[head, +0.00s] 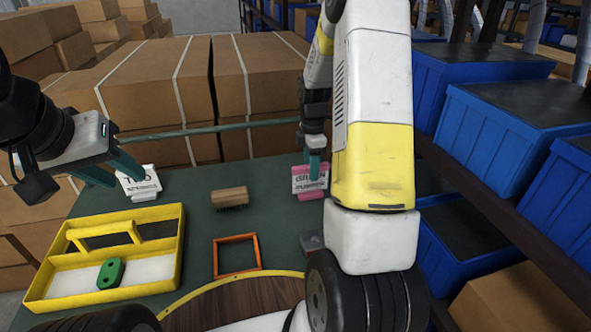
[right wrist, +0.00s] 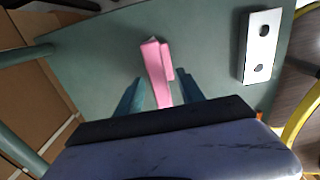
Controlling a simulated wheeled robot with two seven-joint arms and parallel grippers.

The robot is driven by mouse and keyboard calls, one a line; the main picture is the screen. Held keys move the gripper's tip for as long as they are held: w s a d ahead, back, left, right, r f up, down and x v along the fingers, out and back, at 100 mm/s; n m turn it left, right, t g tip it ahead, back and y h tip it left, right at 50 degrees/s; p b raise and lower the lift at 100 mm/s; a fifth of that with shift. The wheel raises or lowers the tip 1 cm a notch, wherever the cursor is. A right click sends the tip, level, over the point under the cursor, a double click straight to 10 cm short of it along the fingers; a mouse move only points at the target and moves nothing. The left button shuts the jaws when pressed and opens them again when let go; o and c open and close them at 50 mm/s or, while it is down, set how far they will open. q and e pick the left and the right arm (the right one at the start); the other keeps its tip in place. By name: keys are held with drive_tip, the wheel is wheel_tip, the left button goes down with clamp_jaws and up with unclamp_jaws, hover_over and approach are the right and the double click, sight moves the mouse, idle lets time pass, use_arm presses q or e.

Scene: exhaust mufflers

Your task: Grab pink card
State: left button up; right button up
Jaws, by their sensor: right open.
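The pink card (head: 308,181) stands on the green table near the middle right, with a white printed face and a pink base. In the right wrist view the pink card (right wrist: 155,65) shows edge-on as a narrow pink strip between the teal fingers. My right gripper (head: 315,163) is over the card from above; in the wrist view my right gripper (right wrist: 160,88) is open, with a finger on each side and visible gaps. My left gripper (head: 108,172) is open at the left, beside a white printed card (head: 140,183), and appears empty.
A yellow tray (head: 177,245) with a green piece (head: 110,273) stands front left. A wooden block (head: 230,198) and an orange frame (head: 237,273) lie mid-table. A white plate with two holes (right wrist: 261,45) lies near the pink card. Blue bins (head: 500,145) fill the right shelves.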

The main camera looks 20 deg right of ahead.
drive_tip(key=shift+f, duration=0.2)
idle(0.6)
clamp_jaws()
idle(1.4)
